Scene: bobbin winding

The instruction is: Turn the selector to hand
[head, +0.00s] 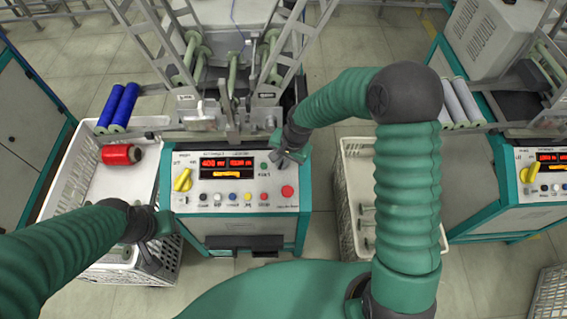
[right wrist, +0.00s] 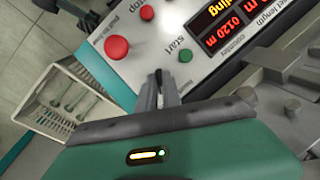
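The selector is a yellow knob (head: 182,179) at the left end of the white control panel (head: 232,196). It is outside the right wrist view, and its markings are too small to read. My right gripper (head: 284,160) is over the panel's right end, beside the green start button (head: 264,166), far from the selector. In the right wrist view its fingers (right wrist: 166,80) are together with nothing between them, close to the green button (right wrist: 185,55). My left gripper (head: 148,258) hangs low at the left over the white crate, partly hidden by its wrist.
A red button (head: 287,191) and a row of small buttons sit on the panel below red displays (head: 227,162). Another crate (head: 345,205) stands right.

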